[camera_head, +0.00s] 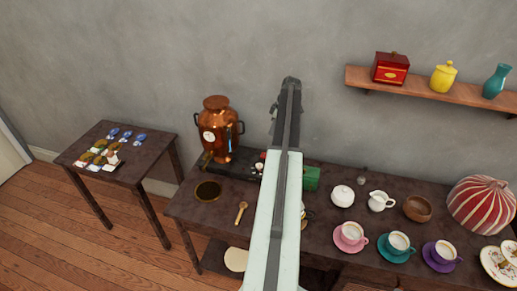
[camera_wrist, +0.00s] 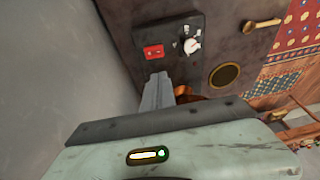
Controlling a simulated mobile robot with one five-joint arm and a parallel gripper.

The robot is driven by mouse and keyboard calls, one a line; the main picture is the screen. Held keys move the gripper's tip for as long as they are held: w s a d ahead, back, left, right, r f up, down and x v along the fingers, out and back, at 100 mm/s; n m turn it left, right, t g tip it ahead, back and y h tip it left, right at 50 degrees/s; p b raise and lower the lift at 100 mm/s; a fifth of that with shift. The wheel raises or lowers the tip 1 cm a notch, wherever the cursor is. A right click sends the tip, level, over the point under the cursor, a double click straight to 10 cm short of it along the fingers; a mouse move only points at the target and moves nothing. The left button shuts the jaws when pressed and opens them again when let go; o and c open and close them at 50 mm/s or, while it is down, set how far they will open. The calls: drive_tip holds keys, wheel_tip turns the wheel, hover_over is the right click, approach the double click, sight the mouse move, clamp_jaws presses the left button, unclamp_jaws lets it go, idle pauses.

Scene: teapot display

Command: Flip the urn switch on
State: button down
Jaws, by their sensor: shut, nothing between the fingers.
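The copper urn (camera_head: 216,130) stands on a dark base (camera_head: 238,163) at the left part of the long table in the head view. A red switch (camera_wrist: 153,52) sits on the dark panel in the wrist view, beside a pale round dial (camera_wrist: 191,45). I cannot tell which way the switch is set. My gripper (camera_wrist: 157,82) is shut and empty, its fingertips just below the red switch in the picture; I cannot tell whether they touch it. A bit of copper shows behind the fingers. In the head view my arm crosses in front of the table and hides part of it.
A wooden spoon (camera_head: 240,212) and a dark round disc (camera_head: 207,191) lie in front of the urn. A green box (camera_head: 311,179) stands right of my arm. Cups on saucers, a white creamer (camera_head: 380,201) and a striped dome (camera_head: 482,205) fill the table's right side. The wall is behind.

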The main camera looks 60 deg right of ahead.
sight(263, 156)
drive_tip(key=shift+f, duration=0.1)
drive_tip(key=b+x, duration=1.2)
drive_tip(key=x, duration=0.1)
drive_tip(key=shift+s+f+b, duration=0.1)
drive_tip(key=shift+s+b, duration=0.3)
drive_tip(key=shift+s, duration=0.05)
drive_tip(key=shift+a+f+b, duration=0.1)
drive_tip(key=shift+f+b, duration=0.35)
